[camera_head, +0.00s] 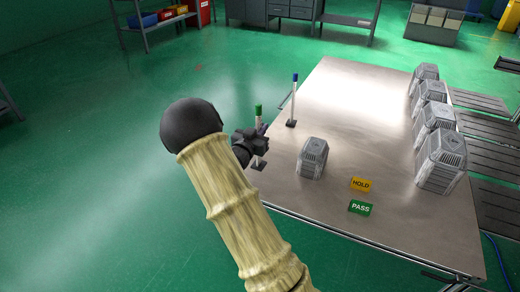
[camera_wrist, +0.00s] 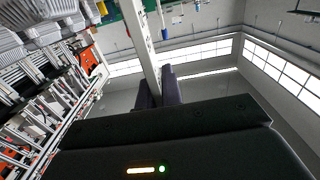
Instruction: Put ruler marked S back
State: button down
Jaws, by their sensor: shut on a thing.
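A pale flat ruler with a green top (camera_head: 258,109) stands roughly upright at the table's left edge. My gripper (camera_head: 262,140) is shut on it around its middle. In the wrist view the pale ruler (camera_wrist: 147,50) runs up from between my two dark fingers (camera_wrist: 159,88). No letter S is readable on it. A dark base (camera_head: 259,165) shows right below the ruler; I cannot tell whether the ruler's foot touches it. A similar ruler with a blue top (camera_head: 295,78) stands upright on its own dark base (camera_head: 291,123) farther back.
The metal table (camera_head: 335,95) has a clear middle. A grey ribbed housing (camera_head: 312,158) stands close right of my gripper. A yellow HOLD sign (camera_head: 361,184) and a green PASS sign (camera_head: 360,208) lie nearer. Several grey housings (camera_head: 440,155) line the right edge.

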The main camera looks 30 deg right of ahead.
jog(key=shift+w+a+f, duration=0.15)
jog(key=shift+a+f, duration=0.05)
jog(key=shift+f, duration=0.4)
jog(key=shift+f+b, duration=0.6)
jog(key=shift+f, duration=1.15)
jog(key=shift+f, duration=0.2)
jog(key=c, duration=1.6)
grip_release()
jog(key=shift+o, duration=0.2)
